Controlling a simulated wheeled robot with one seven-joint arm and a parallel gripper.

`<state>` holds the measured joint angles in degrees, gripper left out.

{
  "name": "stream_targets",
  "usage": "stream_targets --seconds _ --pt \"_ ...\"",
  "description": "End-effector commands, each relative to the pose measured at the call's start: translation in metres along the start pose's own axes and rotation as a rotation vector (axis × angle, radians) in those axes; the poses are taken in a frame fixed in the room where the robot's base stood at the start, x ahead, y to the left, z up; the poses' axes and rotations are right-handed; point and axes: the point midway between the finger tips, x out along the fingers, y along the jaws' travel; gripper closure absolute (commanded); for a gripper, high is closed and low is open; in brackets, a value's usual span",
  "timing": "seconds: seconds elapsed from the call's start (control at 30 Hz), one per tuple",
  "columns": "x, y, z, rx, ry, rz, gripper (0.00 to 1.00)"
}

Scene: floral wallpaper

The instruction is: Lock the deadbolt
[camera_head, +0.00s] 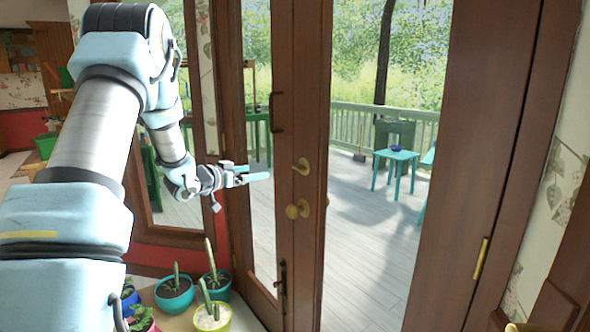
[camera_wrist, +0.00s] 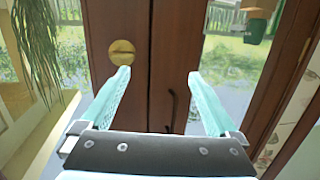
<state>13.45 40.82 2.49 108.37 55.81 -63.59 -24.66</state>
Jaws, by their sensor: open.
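A brown wooden door with glass fills the middle of the head view. A brass deadbolt turn (camera_head: 301,166) sits on its stile (camera_head: 308,90), above a round brass knob (camera_head: 297,209). My gripper (camera_head: 258,176) is left of the deadbolt in that view, its pale blue fingers pointing toward the stile. In the wrist view my gripper (camera_wrist: 158,77) is open, with nothing between its fingers. A round brass plate (camera_wrist: 122,53) with a bar across it shows beyond the left fingertip, apart from it; it looks like the deadbolt. No contact is visible.
A dark pull handle (camera_head: 276,112) is on the door above the deadbolt, and a dark bolt (camera_head: 281,278) is low on it. Potted cacti (camera_head: 212,318) stand at lower left.

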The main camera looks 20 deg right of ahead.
Motion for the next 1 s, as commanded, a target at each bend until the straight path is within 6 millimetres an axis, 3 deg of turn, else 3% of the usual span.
stream_targets --seconds 0.1,0.2,0.37,0.8,1.0 --pt "0.016 0.026 0.0 -0.002 0.091 0.16 0.05" --pt "0.019 0.04 -0.001 -0.008 0.133 0.239 0.05" --pt "0.028 0.048 -0.005 -0.01 0.151 0.272 0.05" --pt "0.099 0.068 -0.017 -0.011 0.149 0.269 0.05" --pt "0.118 0.072 -0.018 -0.011 0.148 0.268 0.05"
